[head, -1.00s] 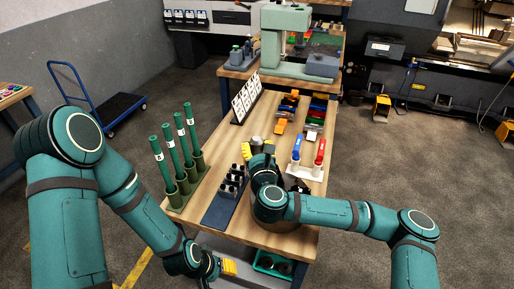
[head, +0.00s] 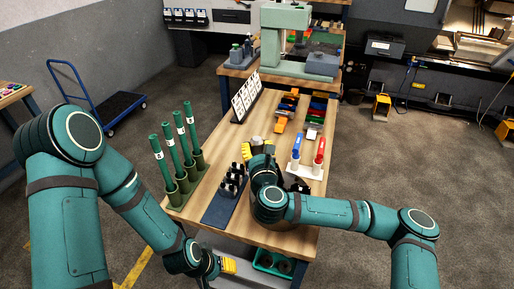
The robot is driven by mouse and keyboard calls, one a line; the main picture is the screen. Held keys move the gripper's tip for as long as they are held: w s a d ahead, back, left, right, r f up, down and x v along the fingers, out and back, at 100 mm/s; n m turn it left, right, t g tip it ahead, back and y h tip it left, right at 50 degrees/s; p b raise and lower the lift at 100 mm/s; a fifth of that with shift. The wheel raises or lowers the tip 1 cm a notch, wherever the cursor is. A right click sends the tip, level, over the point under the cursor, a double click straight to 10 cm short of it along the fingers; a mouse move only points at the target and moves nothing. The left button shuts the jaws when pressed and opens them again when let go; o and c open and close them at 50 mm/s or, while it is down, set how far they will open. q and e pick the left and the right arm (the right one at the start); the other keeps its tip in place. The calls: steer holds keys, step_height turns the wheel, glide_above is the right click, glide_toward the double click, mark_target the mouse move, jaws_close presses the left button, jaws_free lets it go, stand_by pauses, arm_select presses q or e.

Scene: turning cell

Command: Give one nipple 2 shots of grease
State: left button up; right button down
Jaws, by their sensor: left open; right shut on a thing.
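Several tall green tubes with white labels (head: 180,130) stand in green holders (head: 197,160) at the left edge of the table. A dark rack (head: 217,210) holds several black and silver pieces (head: 233,180) right of them. My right gripper (head: 256,148) is shut over the middle of the table, just beyond the rack; its own arm hides most of it and what it holds. I cannot make out a grease nipple.
A white stand (head: 303,172) holds a blue-topped tool (head: 296,152) and a red-topped tool (head: 320,152). Coloured pieces (head: 288,106) and a white card stand (head: 246,97) are further back. A green bin (head: 272,262) is under the table (head: 222,236).

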mark_target(257, 140)
steer(key=shift+f+b, duration=0.75)
steer(key=shift+f, duration=0.3)
stand_by(0.4)
steer(key=shift+r, duration=0.2)
steer(key=shift+r+p, duration=0.7)
steer(key=shift+p, duration=0.05)
steer(key=shift+f+b, duration=0.35)
steer(key=shift+f, duration=0.2)
stand_by(2.0)
steer(key=shift+r+p, duration=0.45)
steer(key=shift+r, duration=0.15)
stand_by(0.4)
steer(key=shift+r+p, duration=2.45)
steer(key=shift+r, duration=0.6)
